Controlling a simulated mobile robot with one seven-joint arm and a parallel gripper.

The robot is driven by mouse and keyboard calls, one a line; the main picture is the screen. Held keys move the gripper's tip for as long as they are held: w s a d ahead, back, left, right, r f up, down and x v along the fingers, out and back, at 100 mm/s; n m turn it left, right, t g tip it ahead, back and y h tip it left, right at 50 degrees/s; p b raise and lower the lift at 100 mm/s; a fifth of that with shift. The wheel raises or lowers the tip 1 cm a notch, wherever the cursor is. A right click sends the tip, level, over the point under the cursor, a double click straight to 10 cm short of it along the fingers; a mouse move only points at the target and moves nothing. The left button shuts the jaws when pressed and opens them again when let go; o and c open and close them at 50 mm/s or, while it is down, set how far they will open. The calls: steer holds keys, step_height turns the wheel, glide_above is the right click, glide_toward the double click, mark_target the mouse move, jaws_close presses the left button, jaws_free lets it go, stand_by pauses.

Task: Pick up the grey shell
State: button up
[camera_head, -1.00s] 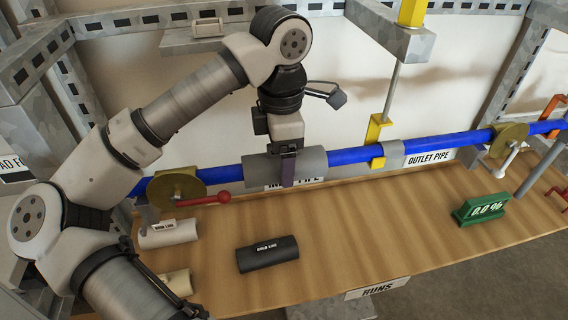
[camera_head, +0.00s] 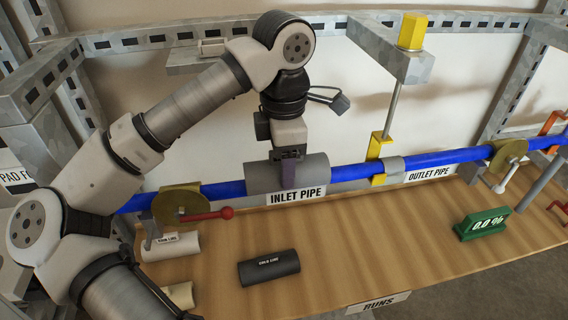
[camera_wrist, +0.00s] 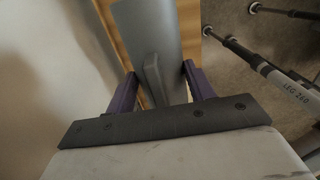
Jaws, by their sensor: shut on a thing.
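The grey shell (camera_head: 316,170) is a half-round sleeve in line with the blue pipe (camera_head: 225,188) in the head view, above the INLET PIPE label. In the wrist view the shell (camera_wrist: 150,25) runs away from me, with a raised rib between my purple fingers. My gripper (camera_head: 289,178) points down and is shut on the shell's rib; its fingers also show in the wrist view (camera_wrist: 160,85). The shell hides the pipe behind it, so I cannot tell how wide the gap between them is.
A dark half-shell (camera_head: 268,268) and a white one (camera_head: 171,246) lie on the wooden bench (camera_head: 350,250). A red-handled valve (camera_head: 207,214) is left of the shell. A yellow clamp (camera_head: 380,150) is to its right. A green readout (camera_head: 482,224) stands at the right.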

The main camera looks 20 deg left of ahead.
step_height(320, 180, up, 18)
steer(key=p, duration=0.6)
steer(key=shift+s+f, duration=0.15)
steer(key=shift+f, duration=0.05)
